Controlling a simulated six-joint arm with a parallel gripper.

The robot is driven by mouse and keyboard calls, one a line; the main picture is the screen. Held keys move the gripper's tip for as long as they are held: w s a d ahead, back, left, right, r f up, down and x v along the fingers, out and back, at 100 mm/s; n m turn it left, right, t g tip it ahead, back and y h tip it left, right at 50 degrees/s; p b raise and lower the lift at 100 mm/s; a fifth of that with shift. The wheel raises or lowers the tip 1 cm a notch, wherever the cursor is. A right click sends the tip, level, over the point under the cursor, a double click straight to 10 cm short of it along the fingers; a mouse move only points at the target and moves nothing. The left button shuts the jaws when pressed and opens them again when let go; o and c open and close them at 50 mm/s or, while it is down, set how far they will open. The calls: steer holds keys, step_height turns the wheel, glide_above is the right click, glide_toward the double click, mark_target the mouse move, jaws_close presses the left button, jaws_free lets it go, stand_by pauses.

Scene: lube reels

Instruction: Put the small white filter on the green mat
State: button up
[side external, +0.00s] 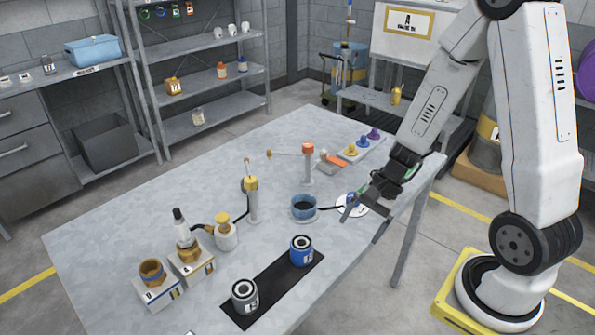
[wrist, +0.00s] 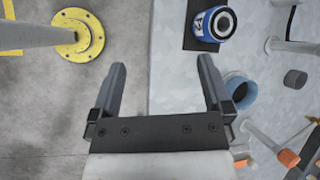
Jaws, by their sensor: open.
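My gripper (side external: 364,220) is open and empty above the table's right edge; in the wrist view its fingers (wrist: 162,66) are spread, with floor and bare tabletop between them. I see no green mat. A black mat (side external: 272,287) lies at the table's front. On it stand a white-and-dark canister (side external: 244,297) and a blue canister with a black-and-white top (side external: 301,250). The blue canister (wrist: 213,23) also shows in the wrist view, on the dark mat, right of and beyond the fingers. I cannot tell which object is the small white filter.
A blue-lined cup (side external: 304,207) stands left of my gripper, and a white round disc (side external: 352,205) lies partly behind it. Posts with yellow (side external: 252,200) and orange (side external: 308,165) tops rise mid-table. The table's left rear is clear.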

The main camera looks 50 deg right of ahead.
steer(key=a+r+n+h, duration=0.3)
steer(key=r+n+h, duration=0.2)
steer(key=n, duration=1)
steer(key=shift+w+r+t+h, duration=0.3)
steer(key=shift+t+h, duration=0.1)
steer(key=shift+h, duration=0.3)
